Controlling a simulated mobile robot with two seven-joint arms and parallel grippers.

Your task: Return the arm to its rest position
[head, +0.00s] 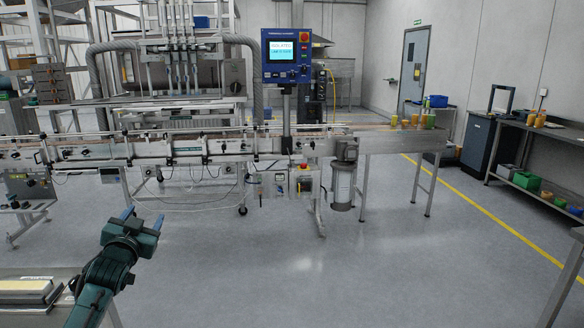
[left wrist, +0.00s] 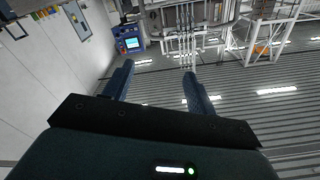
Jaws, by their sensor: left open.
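My left gripper (head: 143,218) is raised at the lower left of the head view, on my dark green arm. Its two blue fingers stand apart with nothing between them. In the left wrist view the gripper (left wrist: 158,82) also shows open and empty, its fingers pointing toward the filling machine and the ceiling-like ribbed surface. It touches nothing that I can see. My right gripper is not in view.
The conveyor (head: 200,148) runs across the middle, with a blue control panel (head: 287,55) above it. A bench with a pale stack (head: 25,291) stands at the lower left. Another bench (head: 540,128) is at the right. The grey floor (head: 300,270) between is clear.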

